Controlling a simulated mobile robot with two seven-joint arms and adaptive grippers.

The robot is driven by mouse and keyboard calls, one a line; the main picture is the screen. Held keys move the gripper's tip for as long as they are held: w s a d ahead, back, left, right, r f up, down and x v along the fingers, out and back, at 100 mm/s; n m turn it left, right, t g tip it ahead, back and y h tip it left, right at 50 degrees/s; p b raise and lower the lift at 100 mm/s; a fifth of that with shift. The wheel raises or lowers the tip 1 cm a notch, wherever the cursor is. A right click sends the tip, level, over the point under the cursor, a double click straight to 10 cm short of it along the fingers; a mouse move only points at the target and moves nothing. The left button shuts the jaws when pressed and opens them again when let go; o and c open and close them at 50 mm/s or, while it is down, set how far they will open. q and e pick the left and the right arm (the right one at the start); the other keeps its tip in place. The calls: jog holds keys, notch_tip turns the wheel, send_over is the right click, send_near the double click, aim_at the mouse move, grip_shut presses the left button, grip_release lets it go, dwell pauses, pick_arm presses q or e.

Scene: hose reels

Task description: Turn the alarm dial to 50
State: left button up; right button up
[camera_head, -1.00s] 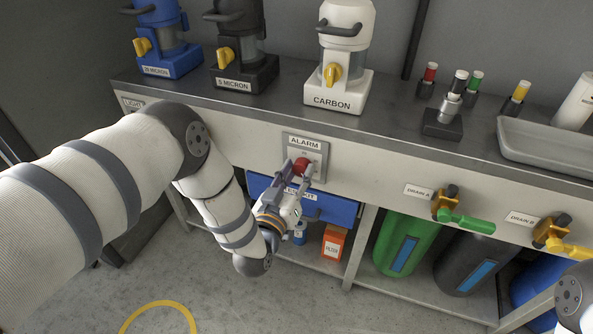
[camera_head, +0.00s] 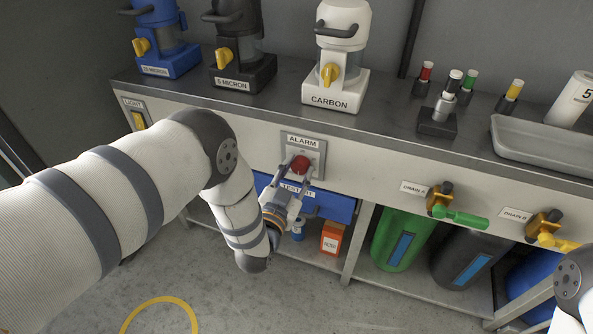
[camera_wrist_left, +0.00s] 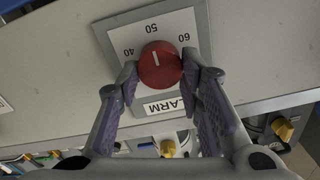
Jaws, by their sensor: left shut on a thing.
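The alarm dial is a round red knob (camera_head: 300,165) on a grey plate (camera_head: 318,150) marked ALARM, on the front panel of the bench. In the left wrist view the red knob (camera_wrist_left: 160,65) shows a short white line that points up, roughly toward the 50. The numbers 40, 50 and 60 show on the white scale (camera_wrist_left: 172,27). My left gripper (camera_head: 299,177) is shut on the knob, one finger on each side, as the left wrist view (camera_wrist_left: 160,73) also shows. My right gripper is out of view.
A blue drawer (camera_head: 335,207) lies just below the dial. A light switch (camera_head: 138,120) is at the left of the panel. Drain valves (camera_head: 440,200) stick out at the right. Filter housings, including the carbon one (camera_head: 337,90), stand on the bench top above.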

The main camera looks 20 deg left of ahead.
pick_arm(q)
jog(key=shift+r, duration=0.1)
dwell(0.3)
jog(key=o, duration=1.2)
jog(key=shift+c, duration=0.2)
jog(key=s, duration=1.2)
jog(key=shift+a, duration=0.2)
